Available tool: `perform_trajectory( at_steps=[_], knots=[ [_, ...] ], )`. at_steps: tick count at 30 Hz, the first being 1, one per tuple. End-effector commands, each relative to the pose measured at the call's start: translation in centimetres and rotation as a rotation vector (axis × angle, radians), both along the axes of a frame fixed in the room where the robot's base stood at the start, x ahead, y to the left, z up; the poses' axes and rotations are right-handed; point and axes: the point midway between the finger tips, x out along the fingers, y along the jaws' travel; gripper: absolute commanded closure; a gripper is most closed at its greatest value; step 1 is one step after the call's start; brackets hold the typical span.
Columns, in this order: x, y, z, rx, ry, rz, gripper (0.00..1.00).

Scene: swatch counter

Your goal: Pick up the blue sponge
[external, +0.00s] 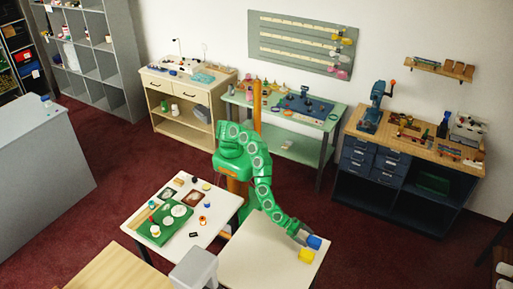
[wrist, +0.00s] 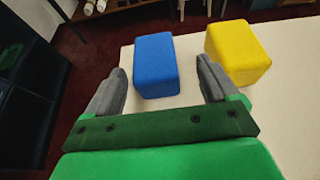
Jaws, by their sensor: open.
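The blue sponge (wrist: 155,68) is a small upright block on a white table (wrist: 290,100). In the wrist view it stands ahead of my open gripper (wrist: 165,82), roughly between the two grey fingers and nearer the left one. In the external view the blue sponge (external: 315,242) is at the right corner of the white table, beside my gripper (external: 303,238). A yellow block (wrist: 238,52) stands to the right of the blue sponge, with a gap between them. The yellow block also shows in the external view (external: 306,255). The fingers hold nothing.
A second white table (external: 215,230) with a green board (external: 165,225) and small items is left of my arm. The table's left edge is close to the blue sponge in the wrist view. The white table is otherwise bare.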

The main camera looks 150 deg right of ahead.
Motion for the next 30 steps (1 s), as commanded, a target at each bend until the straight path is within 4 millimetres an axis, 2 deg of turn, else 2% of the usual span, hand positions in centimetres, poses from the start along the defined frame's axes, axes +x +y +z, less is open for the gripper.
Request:
perform_trajectory(
  at_steps=[18, 30],
  knots=[
    [-0.9, 4.0, -1.4, 0.003, 0.002, 0.002, 0.13],
    [-0.6, 4.7, -1.8, -0.001, -0.001, -0.002, 0.13]
  ],
)
